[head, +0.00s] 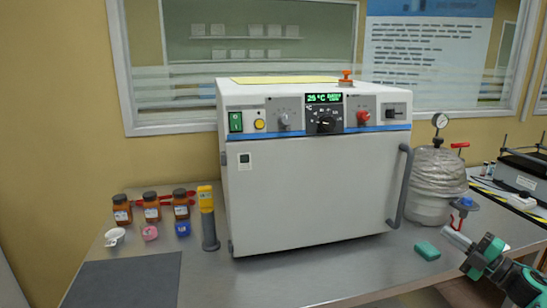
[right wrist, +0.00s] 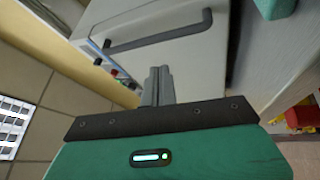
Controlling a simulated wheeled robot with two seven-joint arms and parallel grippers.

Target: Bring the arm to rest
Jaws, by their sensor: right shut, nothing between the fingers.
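My right gripper (head: 444,230) is at the lower right of the head view, over the table's front right part, with its green arm coming in from the right edge. Its grey fingers are together and empty. In the right wrist view the fingers (right wrist: 157,86) also show closed, with the white oven's door and dark handle (right wrist: 160,38) beyond them and nothing held. My left gripper is not in the head view.
A white oven (head: 310,190) with a shut door stands mid-table. Brown bottles (head: 152,206), small cups and a yellow-topped device (head: 207,215) are left. A wrapped vessel with a gauge (head: 436,180) stands right. A green block (head: 427,250) lies near my right gripper. A dark mat (head: 120,280) lies front left.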

